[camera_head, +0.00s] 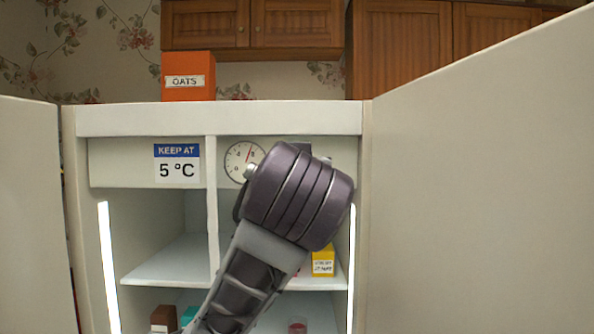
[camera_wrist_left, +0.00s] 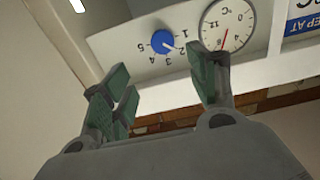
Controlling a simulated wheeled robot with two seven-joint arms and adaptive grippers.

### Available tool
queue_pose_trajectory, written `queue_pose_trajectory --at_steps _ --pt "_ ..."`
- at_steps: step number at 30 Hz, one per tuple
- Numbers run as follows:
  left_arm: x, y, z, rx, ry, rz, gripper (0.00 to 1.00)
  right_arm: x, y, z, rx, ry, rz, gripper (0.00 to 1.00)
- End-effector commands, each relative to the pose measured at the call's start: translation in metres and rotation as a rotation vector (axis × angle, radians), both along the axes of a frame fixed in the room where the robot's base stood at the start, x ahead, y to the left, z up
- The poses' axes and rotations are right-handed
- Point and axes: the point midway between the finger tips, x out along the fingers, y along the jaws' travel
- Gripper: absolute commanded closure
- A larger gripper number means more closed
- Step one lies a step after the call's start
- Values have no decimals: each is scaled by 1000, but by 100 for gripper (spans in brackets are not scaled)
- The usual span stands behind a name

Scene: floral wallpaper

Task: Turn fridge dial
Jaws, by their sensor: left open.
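The blue fridge dial (camera_wrist_left: 163,42) shows in the left wrist view, upside down on the white panel, with numbers 1 to 5 around it. Its pale mark appears to point toward the low numbers. In the head view my own arm hides it. My left gripper (camera_wrist_left: 164,84) is open and empty, its green fingers spread below the dial in that picture, apparently not touching it. A round thermometer (camera_head: 243,160) sits on the panel, its red needle pointing up and slightly right. A sign (camera_head: 177,162) reads "KEEP AT 5 °C". My right gripper is not in view.
The fridge doors stand open at left (camera_head: 28,210) and right (camera_head: 480,190). Below the panel are a shelf (camera_head: 165,262), a yellow box (camera_head: 323,262) and other items. An orange oats box (camera_head: 188,77) stands on top. Wooden cabinets (camera_head: 250,22) hang behind.

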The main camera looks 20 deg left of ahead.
Motion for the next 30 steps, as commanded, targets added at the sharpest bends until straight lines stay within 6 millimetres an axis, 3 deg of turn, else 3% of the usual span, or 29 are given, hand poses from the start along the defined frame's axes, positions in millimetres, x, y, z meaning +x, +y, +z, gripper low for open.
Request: queue_pose_trajectory --at_steps 14,30 --pt "11 10 -2 -7 10 13 41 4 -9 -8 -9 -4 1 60" --pt "82 29 -1 -8 13 12 41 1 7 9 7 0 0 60"
